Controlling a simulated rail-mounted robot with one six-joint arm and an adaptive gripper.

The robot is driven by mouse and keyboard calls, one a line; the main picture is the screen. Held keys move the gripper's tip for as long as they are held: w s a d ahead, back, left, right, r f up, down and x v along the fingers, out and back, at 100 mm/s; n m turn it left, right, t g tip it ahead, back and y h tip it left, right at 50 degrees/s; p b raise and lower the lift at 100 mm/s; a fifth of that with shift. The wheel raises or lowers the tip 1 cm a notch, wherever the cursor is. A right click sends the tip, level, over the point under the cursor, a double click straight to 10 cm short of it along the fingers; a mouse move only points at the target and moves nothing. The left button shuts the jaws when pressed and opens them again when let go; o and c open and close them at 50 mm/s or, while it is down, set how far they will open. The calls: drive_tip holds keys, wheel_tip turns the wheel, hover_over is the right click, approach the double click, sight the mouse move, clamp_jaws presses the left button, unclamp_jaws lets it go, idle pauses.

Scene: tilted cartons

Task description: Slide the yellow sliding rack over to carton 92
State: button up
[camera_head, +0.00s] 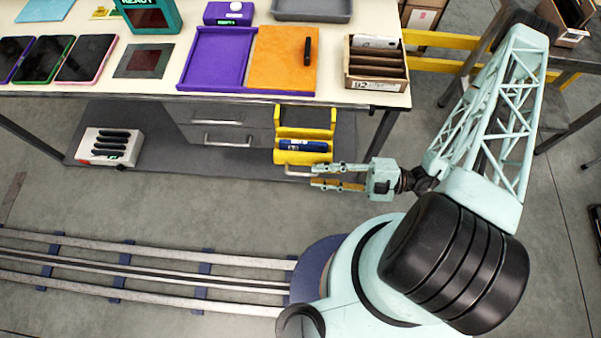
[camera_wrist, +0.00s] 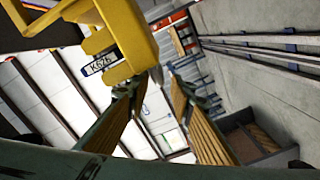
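The yellow sliding rack (camera_head: 303,121) hangs at the front edge of the workbench, below the orange board, with a dark blue cylinder (camera_head: 303,145) in its lower part. In the wrist view the yellow rack (camera_wrist: 134,28) fills the upper left, close to the left finger; I cannot tell whether they touch. My gripper (camera_head: 315,176) is just below and right of the rack, pointing left.
The workbench (camera_head: 350,103) holds tablets, a purple tray (camera_head: 216,58) and a grey tray (camera_head: 312,9). Drawers with handles (camera_head: 228,139) sit under it, left of the rack. More cartons (camera_head: 420,18) stand behind at right. Floor rails (camera_head: 150,268) run left.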

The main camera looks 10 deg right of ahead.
sight(300, 174)
drive_tip(key=shift+x, duration=3.15)
drive_tip(key=shift+s, duration=0.1)
drive_tip(key=shift+c, duration=0.5)
clamp_jaws()
